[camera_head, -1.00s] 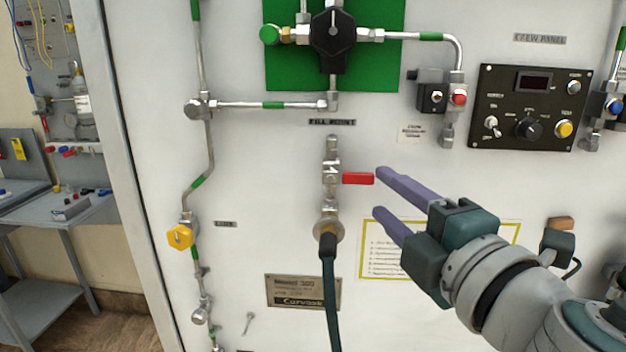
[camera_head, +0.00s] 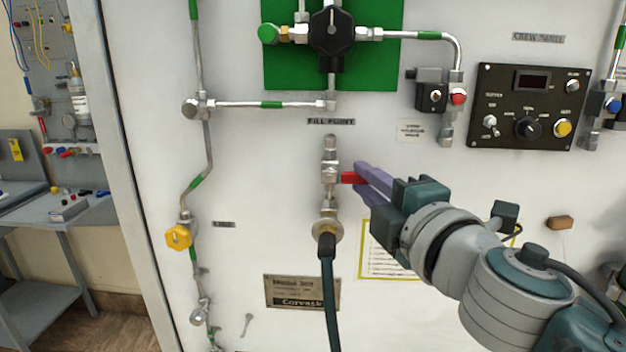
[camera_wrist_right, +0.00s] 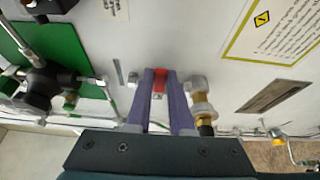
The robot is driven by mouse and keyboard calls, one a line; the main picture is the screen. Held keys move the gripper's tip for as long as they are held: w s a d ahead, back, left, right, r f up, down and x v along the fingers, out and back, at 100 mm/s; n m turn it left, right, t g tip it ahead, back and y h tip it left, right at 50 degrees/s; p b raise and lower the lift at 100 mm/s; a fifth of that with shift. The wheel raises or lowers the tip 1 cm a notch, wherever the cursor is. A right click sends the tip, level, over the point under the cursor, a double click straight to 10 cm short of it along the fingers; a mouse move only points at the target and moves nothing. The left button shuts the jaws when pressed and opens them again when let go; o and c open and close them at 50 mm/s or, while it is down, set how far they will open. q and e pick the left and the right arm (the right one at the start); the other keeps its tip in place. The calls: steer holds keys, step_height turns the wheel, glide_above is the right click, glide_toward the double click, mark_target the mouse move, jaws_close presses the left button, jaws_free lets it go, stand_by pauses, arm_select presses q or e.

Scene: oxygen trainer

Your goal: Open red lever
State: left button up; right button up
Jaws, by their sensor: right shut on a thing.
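The red lever (camera_head: 348,178) sticks out to the right from a small silver valve (camera_head: 330,174) below the "FILL POINT" label on the white panel. My right gripper (camera_head: 364,178) reaches it from the right, with its purple fingers shut around the lever's outer part. In the right wrist view the red lever (camera_wrist_right: 159,80) shows between the two fingers (camera_wrist_right: 160,90). The lever lies about level in the head view. Its outer end is hidden by the fingers. My left gripper is not in view.
A dark hose (camera_head: 329,290) hangs from the fitting below the valve. A black knob (camera_head: 332,31) on a green plate (camera_head: 285,70) is above. A yellow knob (camera_head: 178,237) is at left, and a black control panel (camera_head: 528,108) is at upper right.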

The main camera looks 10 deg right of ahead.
jaws_close()
